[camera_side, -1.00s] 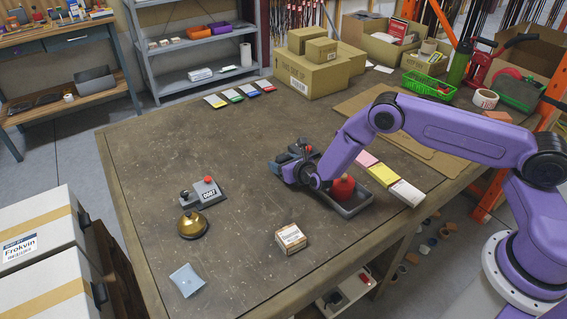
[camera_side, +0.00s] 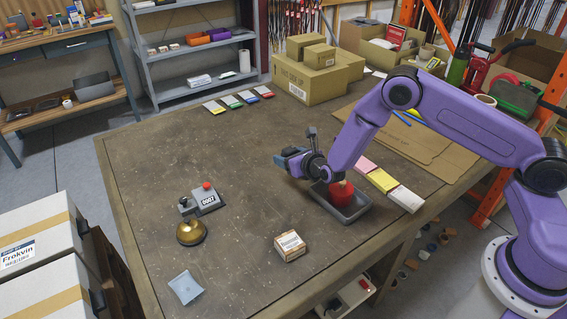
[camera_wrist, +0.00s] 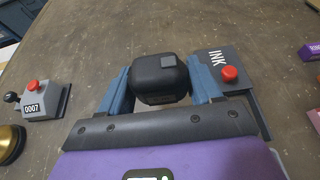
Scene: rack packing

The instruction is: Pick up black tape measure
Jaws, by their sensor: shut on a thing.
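The black tape measure (camera_wrist: 158,82), rounded and dark, is between the two blue fingers of my gripper (camera_wrist: 160,88) in the wrist view. The fingers are shut on its two sides. In the side view, my gripper (camera_side: 284,160) is above the table, left of and behind the grey tray. The tape measure cannot be made out there, hidden by my gripper and wrist.
A grey tray (camera_side: 364,211) with a red object (camera_side: 341,195) stands close by. A small carton (camera_side: 290,246), bell (camera_side: 191,232) and counter (camera_side: 208,200) stand on the table (camera_side: 150,150). Its middle is clear.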

